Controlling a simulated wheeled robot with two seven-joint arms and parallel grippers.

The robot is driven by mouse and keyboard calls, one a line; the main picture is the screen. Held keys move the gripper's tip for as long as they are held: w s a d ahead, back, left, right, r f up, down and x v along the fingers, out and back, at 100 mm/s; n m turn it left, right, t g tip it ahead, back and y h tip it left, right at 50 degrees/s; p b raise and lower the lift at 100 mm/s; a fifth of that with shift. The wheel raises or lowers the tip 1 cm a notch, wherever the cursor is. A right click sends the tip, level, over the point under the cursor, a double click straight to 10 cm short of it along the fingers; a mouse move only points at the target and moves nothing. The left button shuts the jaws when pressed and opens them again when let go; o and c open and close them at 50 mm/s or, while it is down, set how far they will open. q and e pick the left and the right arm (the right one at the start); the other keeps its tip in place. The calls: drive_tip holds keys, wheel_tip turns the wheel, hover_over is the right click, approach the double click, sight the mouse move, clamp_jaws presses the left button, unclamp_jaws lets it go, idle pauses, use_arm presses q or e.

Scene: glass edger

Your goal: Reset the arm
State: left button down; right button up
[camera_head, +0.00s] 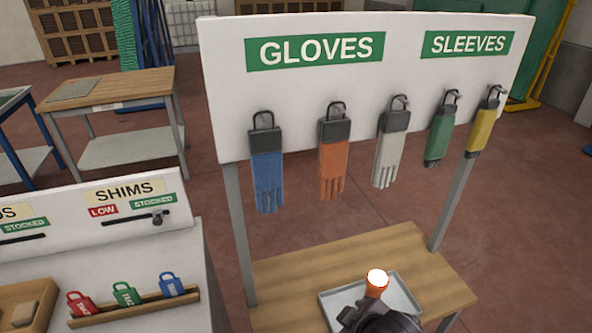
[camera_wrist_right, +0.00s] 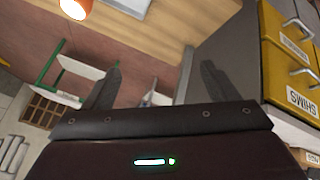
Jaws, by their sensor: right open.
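My right gripper (camera_wrist_right: 162,78) is open in the wrist view, its two dark fingers wide apart with nothing between them. In the head view a dark rounded part, probably of my right arm, shows at the bottom edge, in front of a grey tray (camera_head: 408,292) on a wooden table. An orange cylinder with a glowing white top (camera_head: 376,285) stands by the tray, just behind that dark part; whether they touch cannot be told. An orange piece with a bright end (camera_wrist_right: 76,8) also shows at the top of the wrist view. My left gripper is not in view.
A white board (camera_head: 225,95) marked GLOVES and SLEEVES holds several hanging gloves and sleeves above the wooden table (camera_head: 290,275). A SHIMS rack (camera_head: 190,235) with red, green and blue tags stands left. The wrist view shows a yellow drawer unit (camera_wrist_right: 275,85) at right.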

drive_tip(key=s+d+f+m+g+h, duration=0.2)
drive_tip(key=s+d+m+g, duration=0.1)
drive_tip(key=s+d+m, duration=0.55)
wheel_tip(320, 180, down, 37)
drive_tip(key=s+d+g+b, duration=0.1)
drive_tip(key=s+b, duration=0.2)
drive_tip(key=b, duration=0.2)
drive_tip(key=s+d+f+b, duration=0.1)
drive_tip(key=s+f+b, duration=0.1)
drive_tip(key=s+f, duration=0.7)
drive_tip(key=s+d+f+n+g+b, duration=0.1)
drive_tip(key=s+d+f, duration=0.1)
drive_tip(key=s+f, duration=0.7)
drive_tip(key=shift+s+d+f+g+b, duration=0.15)
drive_tip(key=shift+d+f+g+b, duration=0.15)
drive_tip(key=shift+f, duration=0.6)
